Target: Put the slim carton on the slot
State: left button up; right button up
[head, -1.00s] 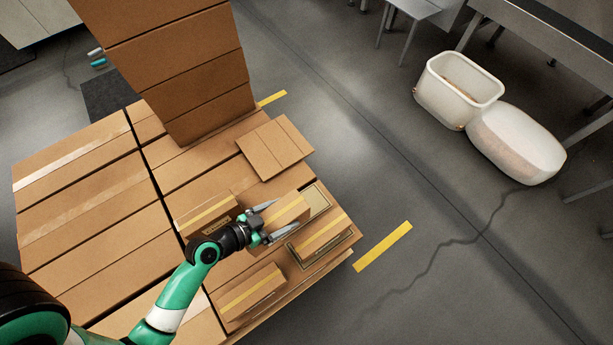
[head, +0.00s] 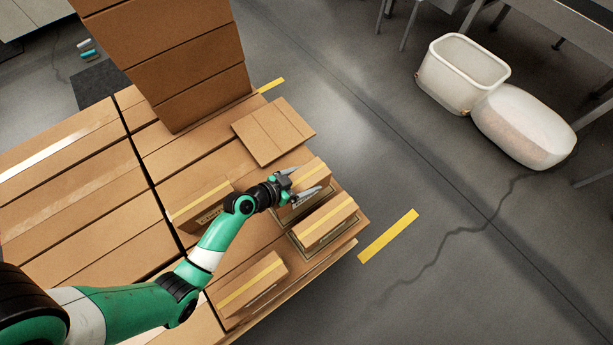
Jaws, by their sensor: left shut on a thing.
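A small brown carton with a yellow tape stripe, which I take to be the slim carton (head: 311,172), is between the fingers of my left gripper (head: 305,181). The gripper is shut on it. The carton is over the back slot (head: 284,217), an outlined rectangle near the right edge of the stacked boxes. It covers most of this slot, and I cannot tell whether it touches the surface. My right gripper is not in view.
A similar carton (head: 326,221) stands on the front outlined slot, close beside the held one. Other taped cartons stand left (head: 198,196) and in front (head: 252,286). A flat box (head: 272,132) lies behind, beside a tall box stack (head: 190,70).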

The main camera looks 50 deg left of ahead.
pick_arm(q)
jog(key=f+b, duration=0.1)
jog(key=f, duration=0.1)
jog(key=w+f+b, duration=0.1)
jog(key=f+b, duration=0.1)
jog(key=shift+a, duration=0.2)
jog(key=shift+s+r, duration=0.1)
jog(key=shift+s, duration=0.05)
jog(key=o, duration=1.6)
jog(key=shift+c, duration=0.2)
jog(key=shift+s+r, duration=0.2)
jog(key=shift+r, duration=0.05)
jog(key=p+v, duration=0.4)
jog(key=v, duration=0.6)
jog(key=shift+s+r+p, duration=0.15)
jog(key=shift+s+p, duration=0.15)
jog(key=shift+p, duration=0.1)
jog(key=shift+s+r, duration=0.1)
jog(key=shift+s, duration=0.25)
